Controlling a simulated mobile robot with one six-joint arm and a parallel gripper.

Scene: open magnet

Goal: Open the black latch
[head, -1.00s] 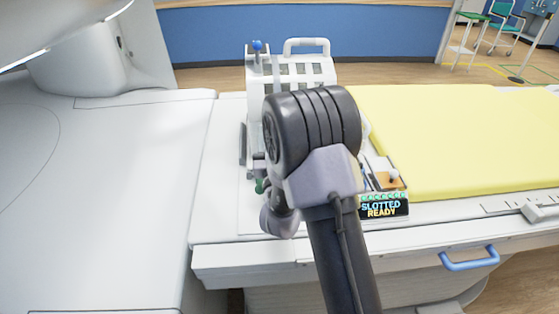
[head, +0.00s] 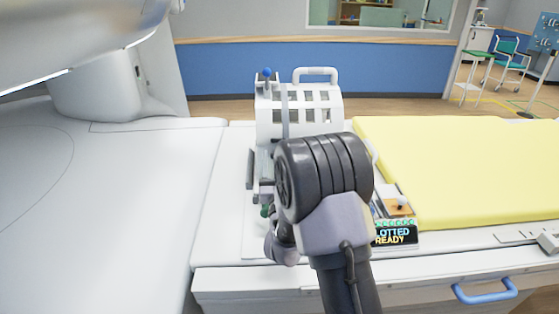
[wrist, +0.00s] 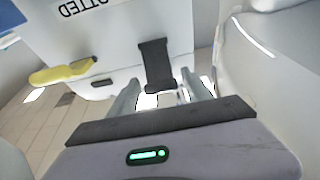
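The black latch (wrist: 156,65) shows in the wrist view as a dark upright strap with wider ends on a white panel. My gripper (wrist: 160,79) is open, with its two grey fingers apart. The latch's lower end appears between or just beyond the fingertips; I see no clear contact. In the head view my dark arm covers the near side of the white slotted frame (head: 322,121), which has a top handle and a blue knob. I cannot pick out the latch or fingertips there.
A yellow pad (head: 460,165) lies on the white table at right. A small display (head: 396,236) reading "READY" stands beside my arm. A blue handle (head: 485,291) is at the table's front. The large white machine (head: 85,190) fills the left side.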

